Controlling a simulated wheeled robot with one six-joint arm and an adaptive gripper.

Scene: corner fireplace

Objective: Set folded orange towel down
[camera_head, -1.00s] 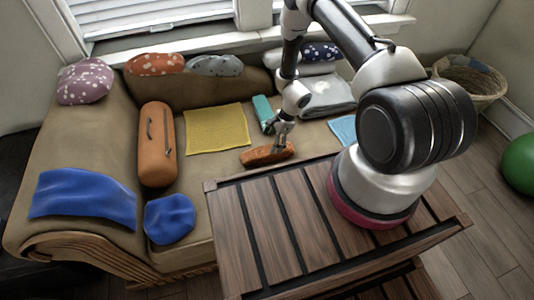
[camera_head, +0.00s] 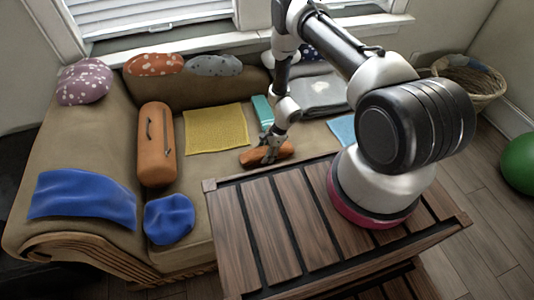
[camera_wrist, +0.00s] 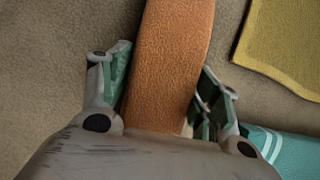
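The folded orange towel (camera_head: 282,151) lies on the sofa seat near its front edge, a long narrow roll-like shape. In the wrist view the towel (camera_wrist: 170,62) runs up the middle, between the two fingers. My gripper (camera_head: 267,156) is low over the towel, and in the wrist view my gripper (camera_wrist: 164,88) straddles it, one finger beside each long edge. The fingers look spread, with a narrow gap at the left edge; the right finger is very close to the towel. The towel's lower part is hidden behind the gripper body.
A yellow cloth (camera_head: 215,129) lies left of the towel, and a teal cloth (camera_head: 262,108) lies just behind. An orange bolster (camera_head: 156,145) lies further left. The slatted wooden table (camera_head: 270,225) stands in front. Bare seat shows between the bolster and the towel.

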